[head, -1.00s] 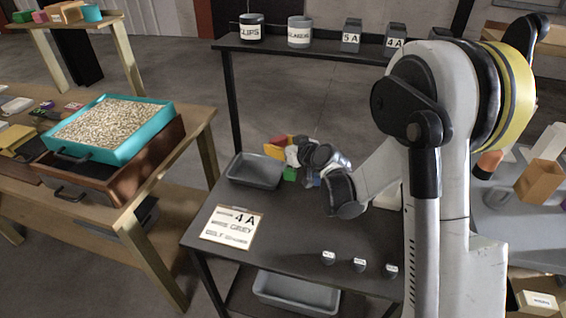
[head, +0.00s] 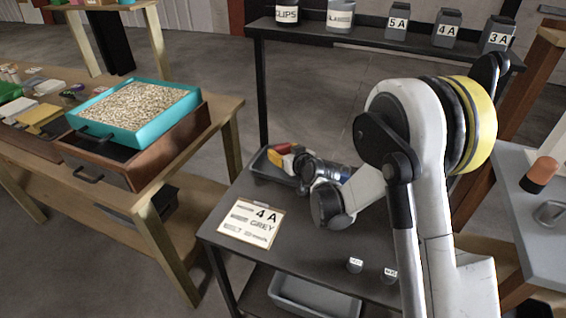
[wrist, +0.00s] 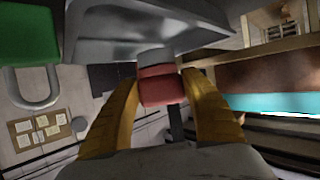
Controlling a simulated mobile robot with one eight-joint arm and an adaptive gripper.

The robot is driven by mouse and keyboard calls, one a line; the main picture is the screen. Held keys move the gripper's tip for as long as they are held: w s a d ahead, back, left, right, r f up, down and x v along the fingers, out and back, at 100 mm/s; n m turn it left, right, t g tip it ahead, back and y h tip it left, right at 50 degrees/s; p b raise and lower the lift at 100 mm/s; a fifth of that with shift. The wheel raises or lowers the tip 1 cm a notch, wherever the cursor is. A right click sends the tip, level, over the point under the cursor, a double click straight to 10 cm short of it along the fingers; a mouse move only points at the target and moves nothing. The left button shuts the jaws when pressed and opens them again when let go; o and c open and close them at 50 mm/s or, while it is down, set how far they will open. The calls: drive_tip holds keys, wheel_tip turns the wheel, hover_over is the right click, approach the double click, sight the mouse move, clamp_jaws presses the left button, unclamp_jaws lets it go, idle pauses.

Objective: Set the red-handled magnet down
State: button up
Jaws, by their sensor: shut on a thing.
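My gripper (wrist: 161,95) has yellow fingers shut on the red handle (wrist: 161,86) of the magnet. A short grey part shows just beyond the handle; the rest of the magnet is hard to tell from the grey surface behind it. In the head view the gripper (head: 284,154) and a bit of red (head: 282,148) appear over the grey tray (head: 258,166) on the dark table. My wrist hides the tray's right part. I cannot tell whether the magnet touches the tray.
A green padlock (wrist: 30,42) shows at the wrist view's upper left. A 4A grey sign (head: 250,222) and small labelled dark pieces (head: 355,265) lie on the table. Labelled containers (head: 397,24) line the shelf behind. A teal tray of pellets (head: 135,112) stands left.

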wheel_tip(320, 180, down, 4)
drive_tip(key=shift+r+b, duration=0.2)
drive_tip(key=shift+b, duration=0.65)
drive_tip(key=shift+r, duration=0.2)
drive_tip(key=shift+f, duration=0.1)
drive_tip(key=o, duration=1.4)
drive_tip(key=shift+f, duration=0.1)
